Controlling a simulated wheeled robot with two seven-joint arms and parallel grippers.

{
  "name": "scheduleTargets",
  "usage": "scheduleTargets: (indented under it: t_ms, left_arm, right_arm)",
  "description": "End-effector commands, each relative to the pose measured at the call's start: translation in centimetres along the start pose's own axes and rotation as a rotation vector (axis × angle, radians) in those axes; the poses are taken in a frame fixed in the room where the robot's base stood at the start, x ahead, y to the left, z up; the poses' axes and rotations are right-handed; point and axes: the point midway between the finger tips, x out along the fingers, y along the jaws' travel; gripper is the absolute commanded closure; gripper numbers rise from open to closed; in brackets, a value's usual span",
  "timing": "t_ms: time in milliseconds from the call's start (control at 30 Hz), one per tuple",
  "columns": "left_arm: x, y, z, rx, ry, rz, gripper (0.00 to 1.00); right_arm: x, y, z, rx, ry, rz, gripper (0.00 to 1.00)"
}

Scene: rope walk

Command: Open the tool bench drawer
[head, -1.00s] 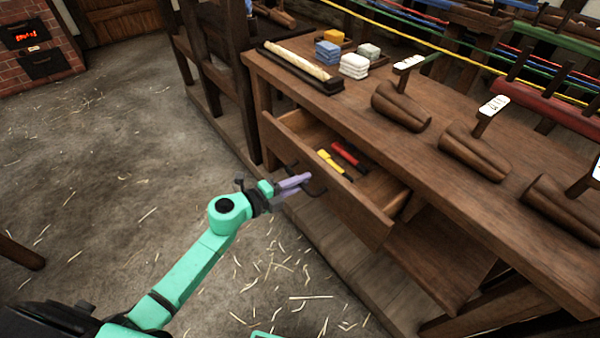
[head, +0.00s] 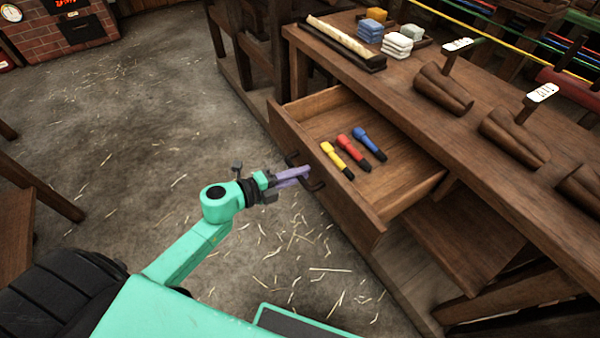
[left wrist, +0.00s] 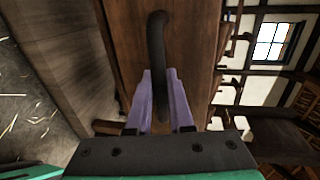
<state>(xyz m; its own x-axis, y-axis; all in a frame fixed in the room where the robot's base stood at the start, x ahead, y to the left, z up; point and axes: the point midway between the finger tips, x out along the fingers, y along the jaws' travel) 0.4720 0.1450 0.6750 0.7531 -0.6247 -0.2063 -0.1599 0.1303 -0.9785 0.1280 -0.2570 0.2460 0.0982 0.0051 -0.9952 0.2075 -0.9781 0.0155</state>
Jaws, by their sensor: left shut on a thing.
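The tool bench (head: 430,125) stands on the right in the head view. Its wooden drawer (head: 335,195) is pulled well out. Inside lie a yellow tool (head: 336,158), a red tool (head: 353,150) and a blue tool (head: 370,142), each with a dark end. My left gripper (head: 304,172) is at the drawer front, its purple fingers shut on the dark drawer handle (head: 317,186). In the left wrist view the dark curved handle (left wrist: 157,45) runs down between the fingers (left wrist: 158,95). My right gripper is not in view.
The bench top holds a dark tray (head: 350,58) with a pale roll, blue blocks (head: 370,30), white blocks (head: 397,45) and several brown wooden cones (head: 443,90). Straw-strewn floor (head: 130,130) lies open left of the drawer. A wooden piece of furniture (head: 15,230) stands at the left edge.

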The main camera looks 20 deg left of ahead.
Motion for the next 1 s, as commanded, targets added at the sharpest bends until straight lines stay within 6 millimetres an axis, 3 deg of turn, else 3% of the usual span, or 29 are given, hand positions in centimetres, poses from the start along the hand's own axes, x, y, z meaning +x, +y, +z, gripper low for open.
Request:
scheduleTargets:
  t_ms: [100,133,200,733,867,1000]
  left_arm:
    - [0.0,0.0,0.1,0.000,-0.001,0.000,1.00]
    - [0.0,0.0,0.1,0.000,-0.001,0.000,0.73]
    - [0.0,0.0,0.1,0.000,-0.001,0.000,0.51]
    - [-0.7,0.1,0.1,-0.002,-0.002,0.001,0.51]
    - [-2.8,0.1,-0.1,-0.002,0.000,0.003,0.51]
    - [-6.5,0.1,-0.1,-0.003,-0.001,0.005,0.51]
  right_arm:
    - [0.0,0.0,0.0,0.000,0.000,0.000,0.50]
    - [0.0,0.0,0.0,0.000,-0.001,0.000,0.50]
    - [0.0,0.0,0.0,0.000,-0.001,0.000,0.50]
    - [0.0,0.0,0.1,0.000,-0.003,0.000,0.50]
    - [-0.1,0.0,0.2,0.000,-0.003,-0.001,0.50]
    - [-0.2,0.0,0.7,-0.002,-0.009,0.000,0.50]
